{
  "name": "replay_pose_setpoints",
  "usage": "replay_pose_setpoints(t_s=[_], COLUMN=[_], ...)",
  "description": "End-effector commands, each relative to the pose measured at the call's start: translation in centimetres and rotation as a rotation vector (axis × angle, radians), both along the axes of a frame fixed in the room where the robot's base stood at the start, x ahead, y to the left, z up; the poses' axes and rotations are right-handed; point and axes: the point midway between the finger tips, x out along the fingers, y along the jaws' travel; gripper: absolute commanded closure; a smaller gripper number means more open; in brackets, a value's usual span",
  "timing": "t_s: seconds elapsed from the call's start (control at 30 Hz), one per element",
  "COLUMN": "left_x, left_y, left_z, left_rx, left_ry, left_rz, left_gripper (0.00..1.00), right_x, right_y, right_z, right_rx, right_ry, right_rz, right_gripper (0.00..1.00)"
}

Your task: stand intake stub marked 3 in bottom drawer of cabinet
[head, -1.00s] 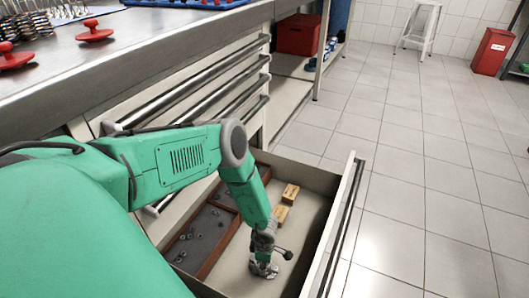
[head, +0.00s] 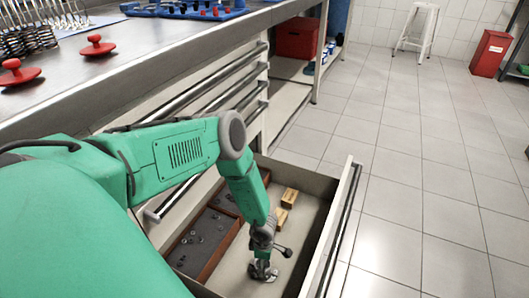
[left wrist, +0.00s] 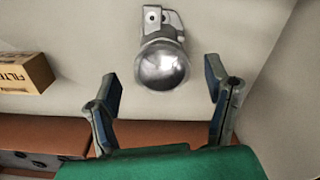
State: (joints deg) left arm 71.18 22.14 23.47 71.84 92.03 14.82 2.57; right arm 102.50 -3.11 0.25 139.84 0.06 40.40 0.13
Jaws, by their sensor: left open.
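The bottom drawer (head: 315,225) of the cabinet (head: 258,85) is pulled open. My left gripper (head: 263,268) reaches down into it near its front end. In the left wrist view my left gripper (left wrist: 162,72) is open, with one finger on each side of a shiny metal stub (left wrist: 161,66). The stub's round end faces the camera, and a flange with two holes shows behind it against the pale drawer floor. Both fingers look apart from the stub. No mark 3 is readable on it. My right gripper is in neither view.
Two yellow boxes (head: 289,197) stand in the drawer; one shows as a FILTER box (left wrist: 25,73) in the left wrist view. A brown divided tray (head: 207,243) with small parts lies along the drawer's cabinet side. Red knobbed parts (head: 97,46) sit on the bench above.

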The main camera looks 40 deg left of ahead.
Motion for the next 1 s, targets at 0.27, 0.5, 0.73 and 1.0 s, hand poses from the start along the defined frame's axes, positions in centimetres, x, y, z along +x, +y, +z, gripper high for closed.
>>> replay_pose_setpoints(t_s=[0.27, 0.5, 0.73, 1.0], left_x=[0.1, -0.1, -4.1, -10.5], left_y=[0.1, -0.2, -3.1, -5.1], left_z=[6.4, 8.5, 10.7, 16.8], left_rx=[0.001, 0.003, 0.052, 0.133], left_ry=[-0.001, 0.004, 0.054, 0.073], left_rz=[-0.001, -0.019, -0.443, -1.274], left_gripper=[0.29, 0.29, 0.29, 0.29], right_x=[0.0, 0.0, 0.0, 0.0], right_y=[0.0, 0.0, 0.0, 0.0], right_z=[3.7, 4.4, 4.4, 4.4], right_rx=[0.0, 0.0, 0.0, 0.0], right_ry=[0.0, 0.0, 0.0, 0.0], right_rz=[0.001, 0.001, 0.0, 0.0], right_gripper=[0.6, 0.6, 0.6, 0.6])
